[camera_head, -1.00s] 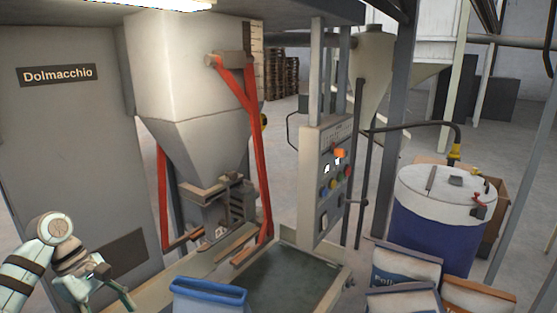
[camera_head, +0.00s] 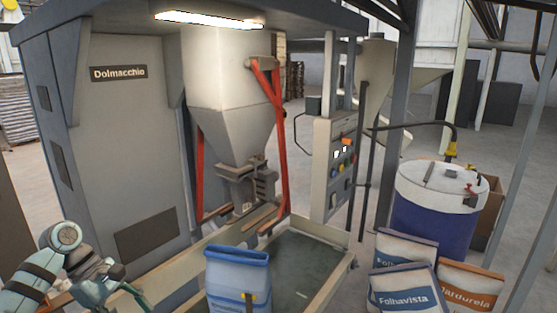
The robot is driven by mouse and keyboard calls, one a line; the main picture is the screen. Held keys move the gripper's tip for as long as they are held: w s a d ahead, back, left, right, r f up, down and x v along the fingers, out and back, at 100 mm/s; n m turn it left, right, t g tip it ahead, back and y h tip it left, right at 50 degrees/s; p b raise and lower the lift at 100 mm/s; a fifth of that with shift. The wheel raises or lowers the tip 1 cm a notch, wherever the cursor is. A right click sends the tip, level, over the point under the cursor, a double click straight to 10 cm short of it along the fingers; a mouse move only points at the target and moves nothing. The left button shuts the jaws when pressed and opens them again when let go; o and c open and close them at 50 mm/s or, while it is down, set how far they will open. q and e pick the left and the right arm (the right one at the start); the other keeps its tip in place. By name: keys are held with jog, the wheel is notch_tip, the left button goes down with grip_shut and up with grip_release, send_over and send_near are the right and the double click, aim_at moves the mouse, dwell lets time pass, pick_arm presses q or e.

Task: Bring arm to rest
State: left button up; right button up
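My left gripper (camera_head: 118,284) is at the lower left, in front of the grey cabinet of the sack filler. Its fingers are small and partly cut off by the angle, so I cannot tell whether they are open or shut. No sack is seen in it. My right arm and gripper are not in view. The sack filler's hopper (camera_head: 225,110) hangs above the filling spout, between red arms (camera_head: 279,150). A blue open-topped sack (camera_head: 237,275) stands upright at the bottom centre, apart from my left gripper.
A control panel (camera_head: 336,165) with coloured buttons stands right of the hopper. A shallow dark tray (camera_head: 312,262) lies behind the blue sack. Filled sacks (camera_head: 403,291) and a blue drum (camera_head: 433,222) with a white lid stand at the right.

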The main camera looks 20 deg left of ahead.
pick_arm(q)
jog(key=w+d+f+n+t+h+b, duration=0.2)
jog(key=w+d+f+n+t+h, duration=0.4)
jog(key=w+d+f+n, duration=0.4)
notch_tip(320, 180, down, 15)
jog(key=a+n+t+y+b, duration=0.15)
jog(key=n+t+y, duration=0.55)
jog(key=n, duration=1.3)
jog(key=s+a+f+n+g+y, duration=0.2)
jog(key=s+f+n+g+y, duration=0.35)
jog(key=s+f+n, duration=1.15)
jog(key=s+d+f+n+g, duration=0.1)
jog(key=s+d+f+g, duration=0.1)
jog(key=s, duration=0.6)
jog(key=s+d+f+n+g+b, duration=0.1)
jog(key=s+d+f+n+g, duration=0.1)
jog(key=s+f, duration=0.4)
jog(key=s+d+f+n+g, duration=0.2)
jog(key=s+d+f, duration=0.3)
jog(key=s, duration=0.5)
jog(key=shift+g+b, duration=0.3)
jog(key=shift+g, duration=0.35)
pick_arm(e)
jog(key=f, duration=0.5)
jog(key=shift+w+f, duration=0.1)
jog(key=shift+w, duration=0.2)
